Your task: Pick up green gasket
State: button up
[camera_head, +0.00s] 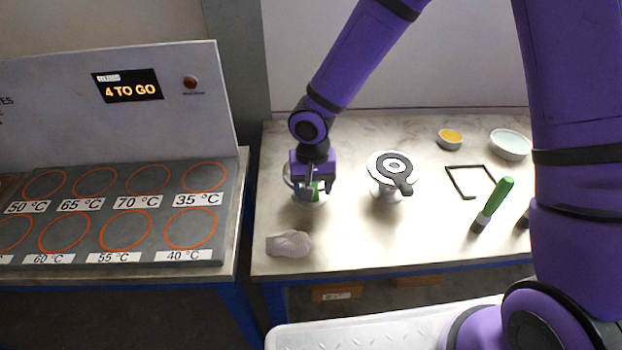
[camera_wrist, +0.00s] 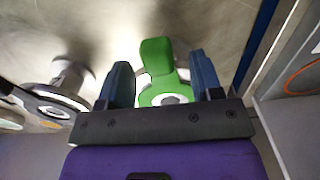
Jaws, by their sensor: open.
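The green gasket (camera_wrist: 157,62) shows in the wrist view as a flat ring with a broad tab. It lies between the two blue fingers of my gripper (camera_wrist: 162,85), with a gap on each side. In the head view my gripper (camera_head: 313,190) is open and points down over a flanged vessel at the left part of the table.
Another flanged vessel (camera_head: 385,193) with a black-handled ring on top stands to the right. A greyish rag-like thing (camera_head: 289,244) lies near the front edge.

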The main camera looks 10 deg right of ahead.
jog(key=shift+f, duration=0.2)
jog(key=c, duration=1)
jog(key=shift+o, duration=0.2)
jog(key=shift+r, duration=0.2)
